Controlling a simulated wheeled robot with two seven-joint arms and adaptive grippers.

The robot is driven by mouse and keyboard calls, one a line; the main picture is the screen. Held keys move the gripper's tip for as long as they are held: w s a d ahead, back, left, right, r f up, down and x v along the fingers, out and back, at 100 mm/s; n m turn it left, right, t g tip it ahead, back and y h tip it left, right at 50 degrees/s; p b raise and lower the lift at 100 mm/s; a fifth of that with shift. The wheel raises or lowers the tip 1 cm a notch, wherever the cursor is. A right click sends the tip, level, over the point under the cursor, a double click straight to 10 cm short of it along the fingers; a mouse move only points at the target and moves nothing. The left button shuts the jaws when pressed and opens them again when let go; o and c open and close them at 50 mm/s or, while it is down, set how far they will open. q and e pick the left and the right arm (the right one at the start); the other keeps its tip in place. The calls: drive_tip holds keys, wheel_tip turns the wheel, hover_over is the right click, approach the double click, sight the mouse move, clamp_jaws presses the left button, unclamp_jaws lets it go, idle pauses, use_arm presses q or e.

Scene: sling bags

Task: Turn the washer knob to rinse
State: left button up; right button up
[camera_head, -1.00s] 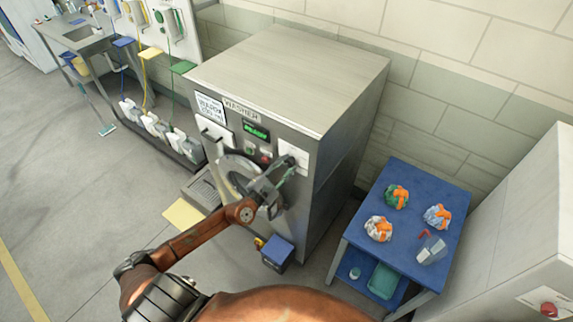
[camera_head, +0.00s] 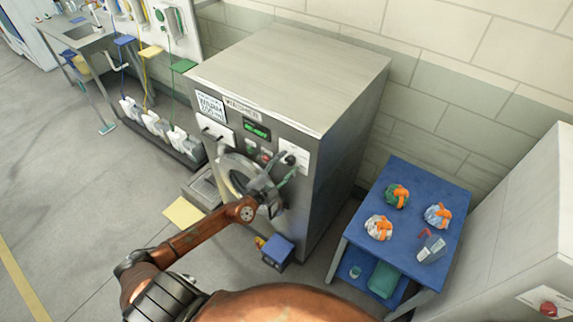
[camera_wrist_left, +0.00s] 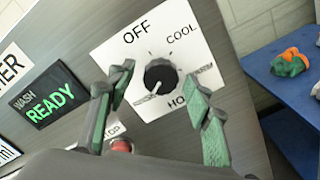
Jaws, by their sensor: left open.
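The washer (camera_head: 330,190) is a steel box with a white dial panel at the right of its front. The round black knob (camera_wrist_left: 160,76) sits on that panel, with a white pointer line aimed to the lower left. OFF and COOL read above it, and HO- shows below; labels at right and lower left are partly covered or too blurred to read. The knob is also small in the head view (camera_head: 290,158). My left gripper (camera_head: 277,180) is open, its two green-padded fingers either side of the knob in the wrist view, apart from it. My right gripper is out of view.
A green display (camera_wrist_left: 48,98) reads WASH READY. The round washer door (camera_head: 236,172) is beside my gripper. A blue table (camera_head: 400,258) with several cloth bundles stands at the right. The floor at left is clear.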

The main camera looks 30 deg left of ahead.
use_arm(q)
drive_tip(key=s, duration=1.2)
drive_tip(key=shift+a, duration=0.45)
